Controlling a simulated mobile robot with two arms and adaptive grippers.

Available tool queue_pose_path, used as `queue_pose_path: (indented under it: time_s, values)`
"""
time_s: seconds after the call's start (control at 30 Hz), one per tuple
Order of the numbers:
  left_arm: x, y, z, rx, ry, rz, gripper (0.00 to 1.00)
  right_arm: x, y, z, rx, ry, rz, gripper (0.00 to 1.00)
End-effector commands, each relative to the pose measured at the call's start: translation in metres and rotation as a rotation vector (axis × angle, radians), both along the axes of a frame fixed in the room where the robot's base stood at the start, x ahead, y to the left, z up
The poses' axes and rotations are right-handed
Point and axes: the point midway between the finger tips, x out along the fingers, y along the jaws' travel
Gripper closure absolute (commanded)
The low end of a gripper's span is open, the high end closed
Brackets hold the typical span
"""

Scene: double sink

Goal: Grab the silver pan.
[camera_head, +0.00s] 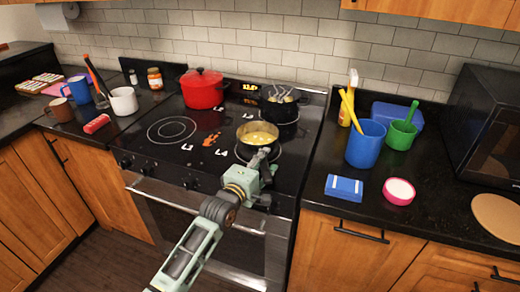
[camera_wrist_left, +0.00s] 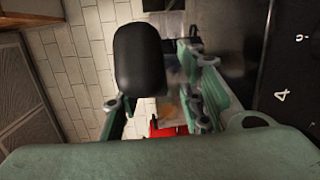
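The silver pan (camera_head: 258,138) stands on the front right of the black stovetop, with yellow food in it. My left gripper (camera_head: 262,158) is at its near side, where the arm hides the handle area. In the left wrist view the two green fingers (camera_wrist_left: 157,92) stand apart. A black rounded piece, which looks like a handle end (camera_wrist_left: 138,60), shows large between or just beyond them. I cannot tell whether the fingers touch it. The pan's body is not clear in that view. My right gripper is not in view.
A red lidded pot (camera_head: 202,88) and a black pot with food (camera_head: 279,104) stand behind on the stovetop (camera_head: 172,130). Mugs and a red box are on the left counter. A blue cup (camera_head: 365,144), a green cup (camera_head: 401,135) and a microwave (camera_head: 490,125) are at right.

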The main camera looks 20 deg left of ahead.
Motion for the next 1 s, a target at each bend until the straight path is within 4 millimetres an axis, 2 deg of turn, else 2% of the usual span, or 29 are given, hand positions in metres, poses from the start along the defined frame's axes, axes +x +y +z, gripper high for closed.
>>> queue_pose_path:
  time_s: [0.2,0.6,1.0]
  values:
    - [0.0003,-0.0004,-0.0001,0.000,-0.001,0.000,0.66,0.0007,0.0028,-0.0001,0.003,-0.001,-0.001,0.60]
    - [0.0001,-0.0002,-0.0003,0.000,0.000,0.000,1.00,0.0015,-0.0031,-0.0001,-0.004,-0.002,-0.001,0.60]
    - [0.0002,0.0001,-0.0002,0.001,0.000,0.000,1.00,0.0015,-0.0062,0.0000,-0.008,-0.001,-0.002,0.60]
